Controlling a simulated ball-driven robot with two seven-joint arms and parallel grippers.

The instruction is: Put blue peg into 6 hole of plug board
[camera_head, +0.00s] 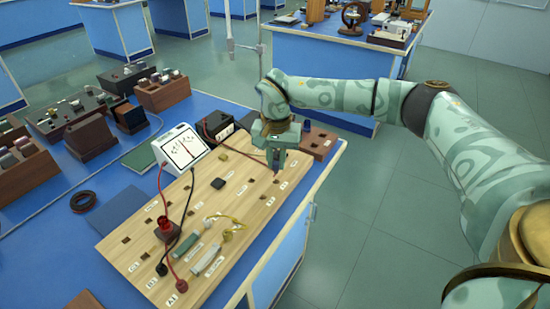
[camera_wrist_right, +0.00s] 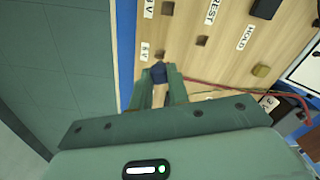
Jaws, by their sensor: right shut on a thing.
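My right gripper (camera_head: 275,167) is over the far right end of the wooden plug board (camera_head: 140,250), its fingers pointing down. In the right wrist view, the gripper (camera_wrist_right: 160,80) is shut on a blue peg (camera_wrist_right: 158,73), held at the fingertips. A dark square hole (camera_wrist_right: 158,55) beside a small label, which seems to read 6 V (camera_wrist_right: 145,51), lies just beyond the peg. I cannot tell whether the peg touches the board. In the head view the fingers mostly hide the peg. My left gripper is not in view.
A brown block (camera_head: 322,146) with a dark blue piece (camera_head: 306,125) stands behind the gripper. A white meter (camera_head: 181,148) stands at the board's left edge, with red and black leads. A red plug (camera_head: 166,228) and grey and yellow parts occupy the near board.

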